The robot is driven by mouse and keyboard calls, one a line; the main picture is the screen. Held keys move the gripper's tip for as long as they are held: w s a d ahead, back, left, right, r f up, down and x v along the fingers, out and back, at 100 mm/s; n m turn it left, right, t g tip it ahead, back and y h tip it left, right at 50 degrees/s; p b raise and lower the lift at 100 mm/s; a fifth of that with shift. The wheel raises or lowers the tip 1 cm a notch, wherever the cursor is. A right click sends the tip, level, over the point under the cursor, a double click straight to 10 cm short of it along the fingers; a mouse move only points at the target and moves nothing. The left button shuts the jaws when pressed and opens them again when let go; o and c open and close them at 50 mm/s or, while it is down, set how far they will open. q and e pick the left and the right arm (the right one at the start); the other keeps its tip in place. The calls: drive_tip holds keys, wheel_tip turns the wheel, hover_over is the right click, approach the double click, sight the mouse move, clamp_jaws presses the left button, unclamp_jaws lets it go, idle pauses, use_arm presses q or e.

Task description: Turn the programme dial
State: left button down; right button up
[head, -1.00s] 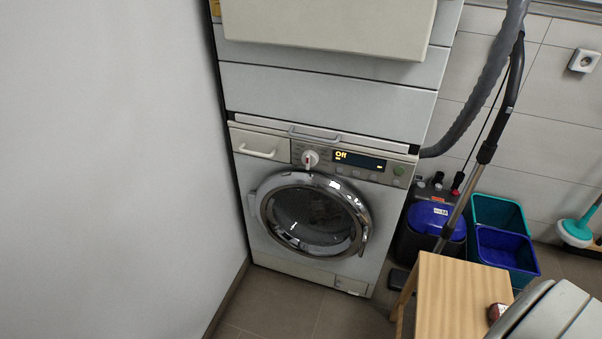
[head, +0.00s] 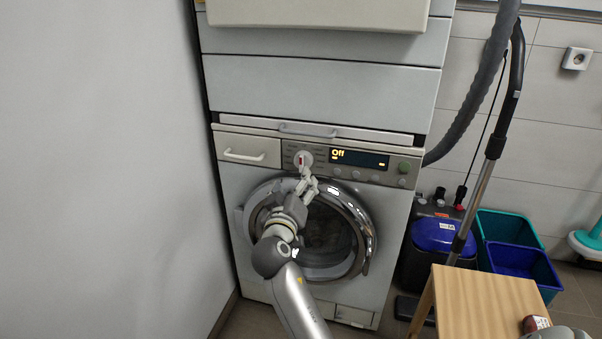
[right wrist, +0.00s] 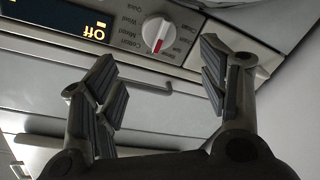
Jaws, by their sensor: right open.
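My right gripper (head: 306,180) is just below the dial in the head view. In the right wrist view its two fingers (right wrist: 160,88) are spread apart with nothing between them, and the dial lies beyond the gap, apart from the fingertips. My left gripper is not in view.
A grey wall (head: 100,150) stands close on the left. A wooden stool (head: 485,300), a blue-lidded vacuum (head: 436,235), buckets (head: 515,235) and a hose (head: 480,90) are on the right.

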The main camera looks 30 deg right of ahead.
sight(301, 164)
drive_tip(key=b+x, duration=0.1)
drive_tip(key=x, duration=0.8)
drive_tip(key=shift+w+d, duration=0.6)
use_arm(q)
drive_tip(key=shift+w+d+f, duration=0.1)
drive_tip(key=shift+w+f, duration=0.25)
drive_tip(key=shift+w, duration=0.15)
use_arm(e)
drive_tip(key=c, duration=1)
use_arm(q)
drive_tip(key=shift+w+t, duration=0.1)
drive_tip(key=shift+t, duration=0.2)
